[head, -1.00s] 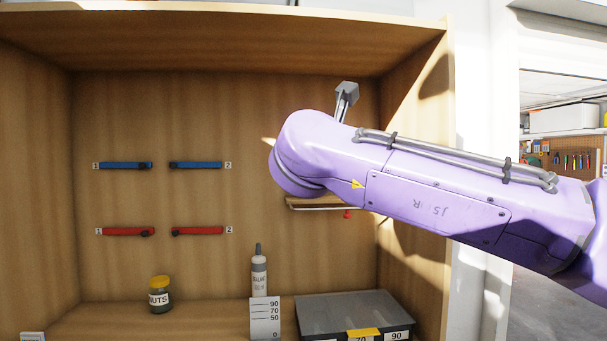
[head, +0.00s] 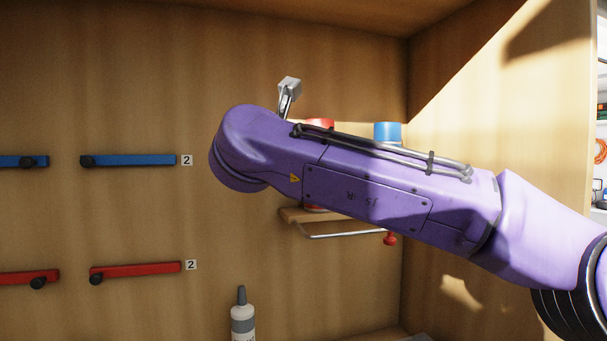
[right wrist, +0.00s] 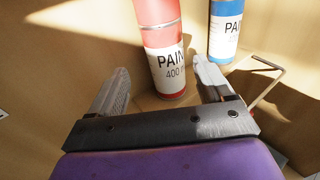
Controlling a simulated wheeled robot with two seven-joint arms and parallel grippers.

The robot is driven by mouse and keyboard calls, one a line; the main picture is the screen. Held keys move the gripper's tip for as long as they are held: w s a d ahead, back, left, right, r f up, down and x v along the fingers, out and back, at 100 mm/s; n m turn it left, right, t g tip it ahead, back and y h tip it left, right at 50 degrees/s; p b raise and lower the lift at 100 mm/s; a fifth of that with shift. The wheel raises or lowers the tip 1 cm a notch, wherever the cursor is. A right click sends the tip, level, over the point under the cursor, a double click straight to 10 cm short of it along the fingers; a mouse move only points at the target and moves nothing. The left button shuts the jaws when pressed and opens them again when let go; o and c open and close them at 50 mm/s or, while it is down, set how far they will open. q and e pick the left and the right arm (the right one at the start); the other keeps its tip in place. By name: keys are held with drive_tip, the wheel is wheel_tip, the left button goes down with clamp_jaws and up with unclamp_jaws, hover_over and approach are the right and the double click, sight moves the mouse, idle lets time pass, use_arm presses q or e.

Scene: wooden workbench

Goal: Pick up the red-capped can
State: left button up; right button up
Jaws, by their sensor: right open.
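The red-capped can (head: 320,123) shows only its red top above my right arm in the head view; the arm hides most of it. In the right wrist view the red can (right wrist: 165,50) stands upright with a white "PAIN… 400" label, its top cut off by the frame. My right gripper (right wrist: 160,68) is open, one finger to each side of the can in the picture. I cannot tell whether either finger touches it. My left gripper is not in view.
A blue can (head: 387,132) stands right of the red one; it also shows in the right wrist view (right wrist: 225,28). A small wooden shelf (head: 297,215) with a wire rail (head: 340,235) is below. Blue and red bars and a bottle (head: 242,322) are to the left.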

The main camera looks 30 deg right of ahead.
drive_tip(key=p+x, duration=0.4)
drive_tip(key=x, duration=0.6)
drive_tip(key=shift+s+d+r, duration=0.15)
drive_tip(key=shift+s+d, duration=0.05)
drive_tip(key=shift+s, duration=0.1)
drive_tip(key=shift+a, duration=0.1)
drive_tip(key=c, duration=0.9)
drive_tip(key=shift+c, duration=1)
drive_tip(key=shift+r, duration=0.2)
